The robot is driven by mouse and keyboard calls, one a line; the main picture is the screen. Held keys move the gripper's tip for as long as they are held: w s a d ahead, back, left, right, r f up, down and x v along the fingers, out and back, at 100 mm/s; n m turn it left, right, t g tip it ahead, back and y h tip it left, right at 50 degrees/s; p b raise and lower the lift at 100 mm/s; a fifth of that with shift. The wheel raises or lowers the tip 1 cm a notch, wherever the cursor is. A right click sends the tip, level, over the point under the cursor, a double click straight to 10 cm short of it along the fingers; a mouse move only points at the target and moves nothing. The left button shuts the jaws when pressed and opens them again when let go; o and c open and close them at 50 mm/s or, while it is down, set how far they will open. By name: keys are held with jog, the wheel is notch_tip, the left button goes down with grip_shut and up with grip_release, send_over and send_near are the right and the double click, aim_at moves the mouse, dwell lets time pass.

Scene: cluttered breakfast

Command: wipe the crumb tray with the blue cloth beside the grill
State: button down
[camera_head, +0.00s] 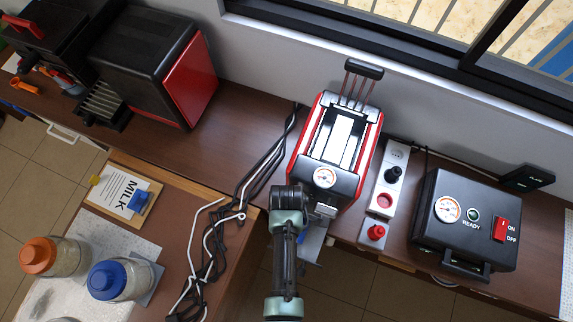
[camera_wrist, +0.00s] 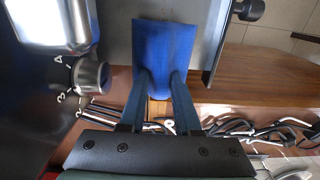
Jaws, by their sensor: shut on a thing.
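A blue cloth (camera_wrist: 164,45) is pinched between the two fingers of my gripper (camera_wrist: 160,88) in the wrist view. It spreads out past the fingertips over a flat grey surface (camera_wrist: 205,35), which looks like the crumb tray. I cannot tell whether the cloth touches it. In the head view the grey tray (camera_head: 312,247) shows in part below the front of the red and black toaster (camera_head: 323,178). My arm covers much of it, and my gripper and the cloth are mostly hidden there.
A control strip with a red knob (camera_head: 376,232) stands right of the toaster, then a black box (camera_head: 464,224) with a gauge and switch. Black and white cables (camera_head: 215,240) lie left of my arm. Jars (camera_head: 112,279) and a milk card (camera_head: 123,193) are at lower left.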

jog(key=shift+f+b, duration=0.75)
jog(key=shift+f, duration=0.3)
dwell(0.6)
jog(key=shift+d, duration=0.15)
jog(key=shift+s+d+r+p, duration=0.1)
jog(key=shift+s+d+p, duration=0.1)
jog(key=shift+d, duration=0.25)
jog(key=shift+s+d+r+p, duration=0.1)
jog(key=shift+d+p, duration=0.1)
jog(key=shift+d, duration=0.2)
jog(key=shift+s+d, duration=0.15)
jog(key=shift+d, duration=0.2)
jog(key=shift+d+f, duration=0.1)
jog(key=shift+d, duration=0.05)
jog(key=shift+s+d, duration=0.15)
jog(key=shift+d, duration=0.25)
jog(key=shift+a, duration=0.15)
jog(key=shift+f, duration=0.2)
